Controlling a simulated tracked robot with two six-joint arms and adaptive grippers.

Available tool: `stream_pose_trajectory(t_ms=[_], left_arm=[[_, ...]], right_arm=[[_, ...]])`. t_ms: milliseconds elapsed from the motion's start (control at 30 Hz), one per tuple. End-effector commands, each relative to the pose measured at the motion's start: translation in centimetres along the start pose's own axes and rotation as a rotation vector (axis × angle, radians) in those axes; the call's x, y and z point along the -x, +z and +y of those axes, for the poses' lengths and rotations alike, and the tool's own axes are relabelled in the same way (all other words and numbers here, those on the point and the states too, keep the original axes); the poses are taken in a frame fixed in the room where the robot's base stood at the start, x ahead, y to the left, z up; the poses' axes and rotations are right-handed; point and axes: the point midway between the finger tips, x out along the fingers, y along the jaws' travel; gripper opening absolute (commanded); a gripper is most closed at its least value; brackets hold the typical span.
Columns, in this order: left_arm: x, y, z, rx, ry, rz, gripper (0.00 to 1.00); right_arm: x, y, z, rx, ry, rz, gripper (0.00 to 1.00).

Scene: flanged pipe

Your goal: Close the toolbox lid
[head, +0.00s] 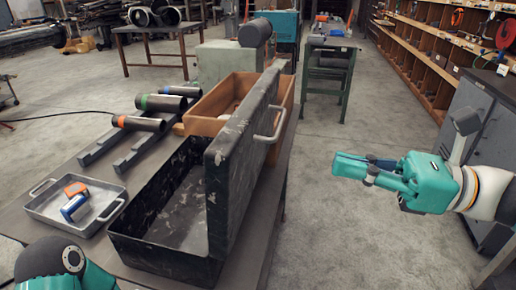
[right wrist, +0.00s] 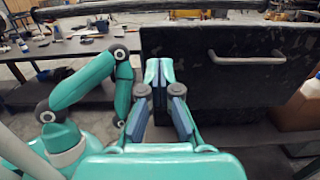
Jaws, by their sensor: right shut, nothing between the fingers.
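The black, worn toolbox (head: 180,255) stands open on the bench, its inside empty as far as I see. Its lid (head: 228,190) stands up steeply along the box's right side, with a metal handle (head: 277,127) on its outer face. The lid (right wrist: 215,95) and handle (right wrist: 246,59) also show in the right wrist view. My right gripper (head: 338,166) is shut and empty, to the right of the lid on its outer side, apart from it and over the floor. It shows centrally in the right wrist view (right wrist: 158,68). My left gripper is not visible; only part of that arm shows.
A metal tray (head: 50,213) with an orange and a blue clamp-like item lies left of the toolbox. Pipes (head: 140,123) on dark rails and a wooden crate (head: 205,125) are behind it. The floor right of the bench is clear; a grey cabinet (head: 485,125) stands far right.

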Motion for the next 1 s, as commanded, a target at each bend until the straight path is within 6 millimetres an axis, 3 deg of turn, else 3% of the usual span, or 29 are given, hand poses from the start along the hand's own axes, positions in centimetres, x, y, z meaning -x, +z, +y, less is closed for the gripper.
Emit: stream_pose_trajectory(t_ms=[600,800,1000], left_arm=[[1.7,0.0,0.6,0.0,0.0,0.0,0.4],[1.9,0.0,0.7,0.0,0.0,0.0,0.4],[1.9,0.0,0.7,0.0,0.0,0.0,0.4]], right_arm=[[-11.3,0.0,0.1,-0.003,0.005,0.002,0.0],[-12.7,-0.1,0.0,-0.002,0.002,0.002,0.0],[-12.9,-0.1,0.0,-0.002,0.0,0.001,0.0]])
